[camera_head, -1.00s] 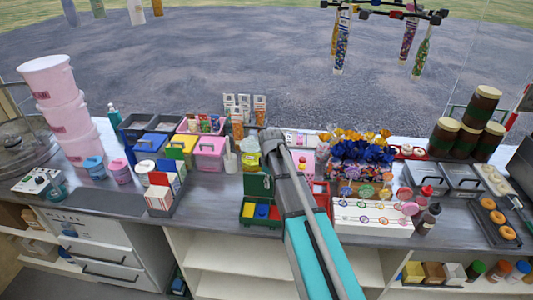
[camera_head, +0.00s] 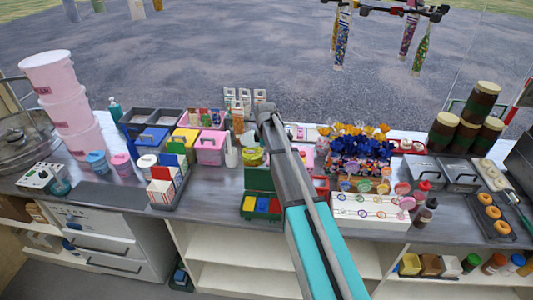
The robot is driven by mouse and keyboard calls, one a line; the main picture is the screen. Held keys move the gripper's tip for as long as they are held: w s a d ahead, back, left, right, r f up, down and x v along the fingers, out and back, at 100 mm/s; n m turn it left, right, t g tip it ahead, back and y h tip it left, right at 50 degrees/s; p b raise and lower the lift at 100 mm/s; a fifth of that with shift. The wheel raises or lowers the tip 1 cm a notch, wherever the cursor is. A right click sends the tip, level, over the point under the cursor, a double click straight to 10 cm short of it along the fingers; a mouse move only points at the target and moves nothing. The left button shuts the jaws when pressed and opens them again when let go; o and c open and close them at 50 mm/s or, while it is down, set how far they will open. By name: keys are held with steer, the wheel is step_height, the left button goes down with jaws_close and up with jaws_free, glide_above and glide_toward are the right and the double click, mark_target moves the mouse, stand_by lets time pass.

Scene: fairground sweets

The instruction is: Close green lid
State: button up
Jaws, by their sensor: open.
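A small green box (camera_head: 246,213) stands near the counter's front edge, just left of my arm. It holds yellow, blue and red pieces. Its green lid (camera_head: 257,179) stands up at the back of the box, so the box is open. My arm rises from the bottom of the picture, passing right of the box and hiding what lies behind it.
A red box (camera_head: 321,184) shows right of my arm, near a white lollipop stand (camera_head: 371,212). Left of the green box is a holder with cartons (camera_head: 163,190). A pink box (camera_head: 210,148) stands behind. Some bare grey counter (camera_head: 215,190) lies left of the green box.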

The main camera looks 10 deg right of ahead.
steer(key=shift+f+b, duration=2.25)
steer(key=shift+f, duration=0.1)
steer(key=shift+s+f+b, duration=0.2)
steer(key=shift+b, duration=0.15)
steer(key=f+b, duration=0.2)
steer(key=shift+w+f, duration=0.25)
steer(key=shift+f, duration=0.05)
steer(key=shift+s+f+b, duration=0.25)
steer(key=shift+f+b, duration=0.1)
steer(key=shift+b, duration=0.3)
steer(key=shift+s, duration=0.1)
